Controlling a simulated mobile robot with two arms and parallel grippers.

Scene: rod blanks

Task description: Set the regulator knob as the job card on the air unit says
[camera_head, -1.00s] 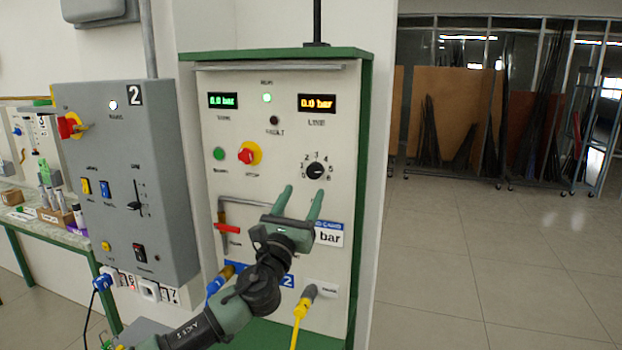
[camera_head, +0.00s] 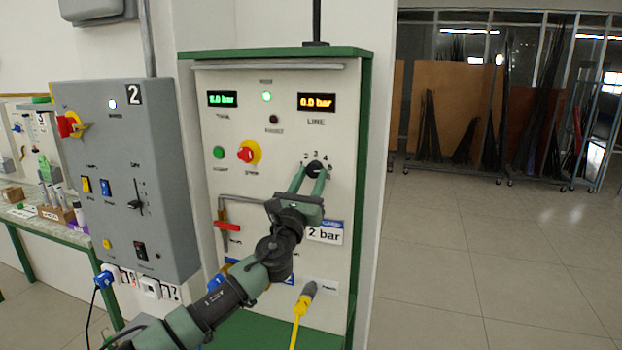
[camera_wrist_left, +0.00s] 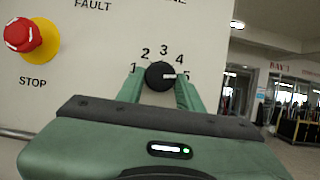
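The regulator knob (camera_head: 315,169) is a black round knob on the pale front panel of the air unit (camera_head: 345,120). My left gripper (camera_head: 314,173) has one finger on each side of it, and the fingers look closed against its sides. In the left wrist view the knob (camera_wrist_left: 160,76) shows between the two green fingertips (camera_wrist_left: 161,82). Its white mark points right, towards the 5, which a finger partly covers. The job card (camera_head: 325,232) reads 2 bar. The LINE display (camera_head: 317,103) reads 0.0 bar. My right gripper is not in view.
A red STOP button (camera_head: 246,154) on a yellow ring sits left of the knob. A red-handled valve (camera_head: 227,227) and a yellow hose plug (camera_head: 306,295) are lower on the panel. A grey switch box (camera_head: 125,190) stands to the left. The floor at right is clear.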

